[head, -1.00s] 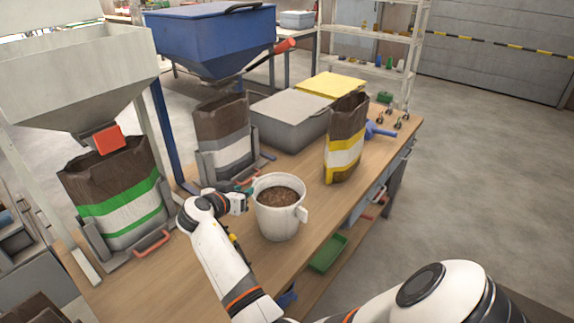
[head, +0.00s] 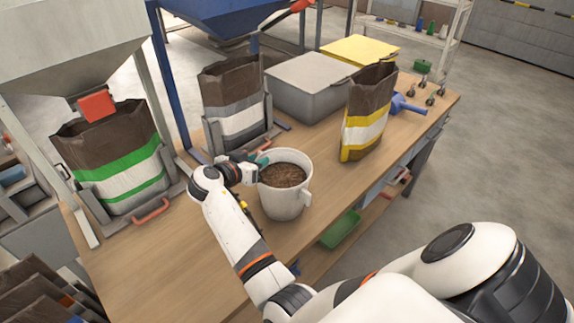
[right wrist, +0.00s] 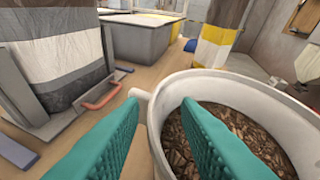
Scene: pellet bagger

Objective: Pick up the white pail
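The white pail (head: 284,200) stands upright on the wooden bench, filled with brown chips. Its handle shows on its right side in the head view. My right gripper (head: 263,159) is at the pail's left rim. In the right wrist view, the teal fingers of my right gripper (right wrist: 160,108) are spread apart, with the rim of the white pail (right wrist: 154,125) running between them. One finger is outside the wall and the other is over the chips; I see no clear contact. My left gripper is not in view.
A green-striped bag (head: 120,165) and a grey-striped bag (head: 235,105) stand in holders at left and behind. A yellow-striped bag (head: 366,125), a grey bin (head: 305,88) and a blue scoop (head: 407,106) are on the bench (head: 185,265). Bench front left is clear.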

